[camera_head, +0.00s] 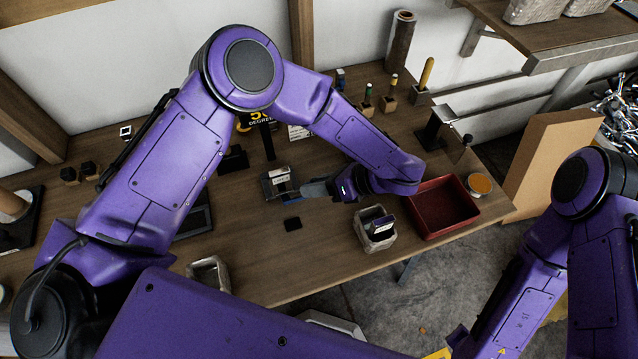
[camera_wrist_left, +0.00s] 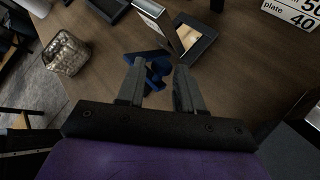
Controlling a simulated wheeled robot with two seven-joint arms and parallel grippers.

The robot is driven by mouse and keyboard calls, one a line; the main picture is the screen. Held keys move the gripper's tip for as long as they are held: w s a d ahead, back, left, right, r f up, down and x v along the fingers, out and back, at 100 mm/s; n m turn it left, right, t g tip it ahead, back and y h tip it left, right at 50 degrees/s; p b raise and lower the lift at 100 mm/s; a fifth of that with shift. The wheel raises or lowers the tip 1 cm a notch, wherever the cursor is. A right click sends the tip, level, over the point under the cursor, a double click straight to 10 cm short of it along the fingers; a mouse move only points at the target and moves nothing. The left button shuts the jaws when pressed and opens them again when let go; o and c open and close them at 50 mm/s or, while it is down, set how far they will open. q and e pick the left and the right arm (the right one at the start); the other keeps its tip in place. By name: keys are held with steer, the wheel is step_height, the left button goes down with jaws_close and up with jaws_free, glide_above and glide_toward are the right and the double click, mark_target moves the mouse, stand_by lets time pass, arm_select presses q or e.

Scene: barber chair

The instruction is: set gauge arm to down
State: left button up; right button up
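A small dark gauge-like device (camera_head: 274,188) with a pale label stands on the wooden bench, left of my left gripper (camera_head: 306,189). In the left wrist view the device shows as a dark open frame (camera_wrist_left: 205,45) with a wood-coloured face. A blue arm-like part (camera_wrist_left: 157,73) sits beside it, just past and between the fingertips of my left gripper (camera_wrist_left: 155,82). The fingers are apart. I cannot tell whether either finger touches the blue part, or its exact angle. My right gripper is not in view.
A red tray (camera_head: 441,207) and a grey basket (camera_head: 375,228) stand near the bench's front right edge. A plate sign (camera_wrist_left: 293,14) shows in the wrist view. Upright tools (camera_head: 389,96) stand behind.

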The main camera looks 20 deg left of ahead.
arm_select(q)
steer(key=shift+a, duration=0.1)
stand_by(0.4)
steer(key=s+b+v, duration=0.1)
steer(key=b+v, duration=0.2)
steer(key=v, duration=0.7)
steer(key=shift+w+d+r, duration=0.2)
steer(key=shift+w+d, duration=0.1)
steer(key=shift+w, duration=0.2)
